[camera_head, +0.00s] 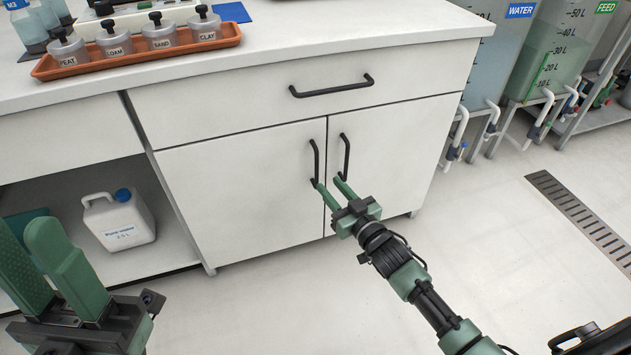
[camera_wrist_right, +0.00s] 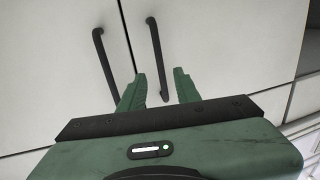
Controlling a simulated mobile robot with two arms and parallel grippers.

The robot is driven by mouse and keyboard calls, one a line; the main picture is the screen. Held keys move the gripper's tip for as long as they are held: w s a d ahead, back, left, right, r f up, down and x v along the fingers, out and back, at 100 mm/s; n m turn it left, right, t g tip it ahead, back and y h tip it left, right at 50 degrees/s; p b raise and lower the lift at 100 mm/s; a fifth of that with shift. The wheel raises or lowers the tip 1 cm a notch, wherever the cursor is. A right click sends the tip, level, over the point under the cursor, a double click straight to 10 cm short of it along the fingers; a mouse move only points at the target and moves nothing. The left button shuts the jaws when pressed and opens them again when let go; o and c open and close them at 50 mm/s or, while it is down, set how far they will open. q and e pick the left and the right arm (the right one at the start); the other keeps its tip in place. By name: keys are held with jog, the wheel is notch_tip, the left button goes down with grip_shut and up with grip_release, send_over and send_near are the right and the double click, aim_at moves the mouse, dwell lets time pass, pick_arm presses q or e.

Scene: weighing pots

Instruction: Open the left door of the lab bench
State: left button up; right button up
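The left door (camera_head: 240,190) of the white lab bench is closed, with a black vertical bar handle (camera_head: 315,162) near its right edge. In the right wrist view this handle (camera_wrist_right: 105,62) is left of the fingers. The right door (camera_head: 390,150) is also closed; its black handle (camera_head: 345,157) shows in the wrist view (camera_wrist_right: 157,58) with its lower end between the fingertips. My right gripper (camera_head: 328,181) is open and empty at the handles' lower ends; contact cannot be told. My left gripper (camera_head: 30,226) is at lower left, away from the doors; its finger gap is unclear.
A closed drawer (camera_head: 300,95) with a horizontal handle is above the doors. A white canister (camera_head: 120,218) stands in the open bay at left. An orange tray (camera_head: 140,49) of labelled pots is on the benchtop.

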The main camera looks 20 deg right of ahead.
aim_at(317, 170)
jog(key=b+x, duration=0.2)
jog(key=x, duration=0.5)
jog(key=shift+w+a+r+b, duration=0.1)
jog(key=shift+w+b, duration=0.3)
jog(key=shift+c, duration=0.3)
grip_shut()
dwell(0.8)
